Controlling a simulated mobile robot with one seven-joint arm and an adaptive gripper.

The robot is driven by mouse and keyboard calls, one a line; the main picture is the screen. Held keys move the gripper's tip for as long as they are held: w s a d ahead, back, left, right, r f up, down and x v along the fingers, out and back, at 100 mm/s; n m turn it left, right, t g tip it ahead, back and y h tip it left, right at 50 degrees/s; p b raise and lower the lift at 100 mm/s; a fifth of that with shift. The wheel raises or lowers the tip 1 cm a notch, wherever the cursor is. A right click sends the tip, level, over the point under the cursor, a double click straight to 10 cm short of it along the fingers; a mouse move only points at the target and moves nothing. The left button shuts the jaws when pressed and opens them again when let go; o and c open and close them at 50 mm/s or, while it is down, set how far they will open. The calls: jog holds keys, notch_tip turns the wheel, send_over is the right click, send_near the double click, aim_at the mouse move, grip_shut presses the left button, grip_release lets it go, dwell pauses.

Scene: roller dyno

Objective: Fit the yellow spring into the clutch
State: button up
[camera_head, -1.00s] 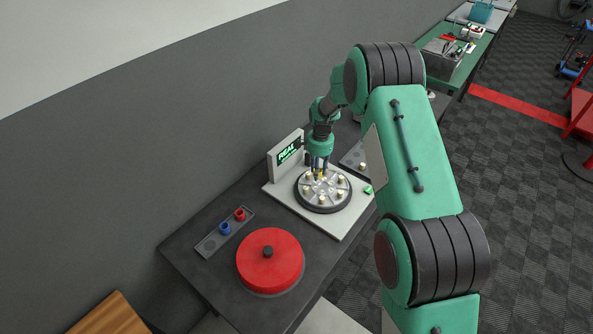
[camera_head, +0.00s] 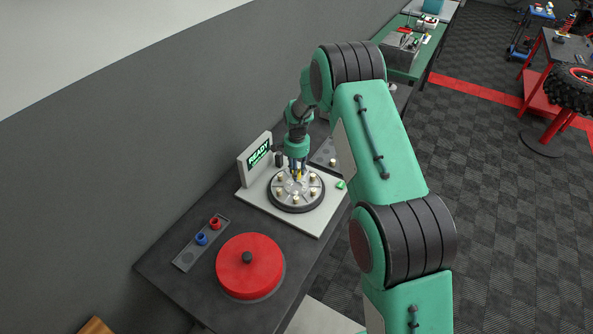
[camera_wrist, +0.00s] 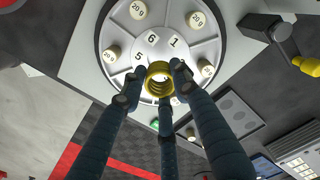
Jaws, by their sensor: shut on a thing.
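My gripper (camera_head: 297,167) is over the round grey clutch (camera_head: 294,208) on its white base. In the wrist view its fingers (camera_wrist: 157,88) are shut on the yellow spring (camera_wrist: 159,72), a ring-shaped coil held at the fingertips. The spring also shows as a small yellow spot in the head view (camera_head: 298,174). In the wrist view the clutch (camera_wrist: 200,48) lies behind the spring, with numbered sectors and several pale weights marked 20 g. The spring is near the clutch's middle; I cannot tell whether it touches it. The fingers hide part of the clutch.
A display panel reading READY (camera_head: 259,157) stands behind the clutch. A red round lid (camera_head: 249,268) with a black knob sits at the front of the dark bench. A grey strip (camera_head: 186,258) holds a blue spring (camera_head: 201,239) and a red spring (camera_head: 215,223). A green button (camera_head: 341,184) is at right.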

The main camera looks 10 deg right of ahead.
aim_at(296, 186)
notch_tip(296, 186, down, 3)
jog(key=shift+r, duration=0.1)
jog(key=shift+f+b, duration=0.9)
jog(key=shift+f, duration=0.1)
jog(key=shift+f+b, duration=0.75)
jog(key=shift+b, duration=0.05)
dwell(0.9)
jog(key=o, duration=1.6)
jog(key=shift+r, duration=0.2)
jog(key=shift+r+p, duration=1)
jog(key=shift+r, duration=2.3)
jog(key=shift+r, duration=0.1)
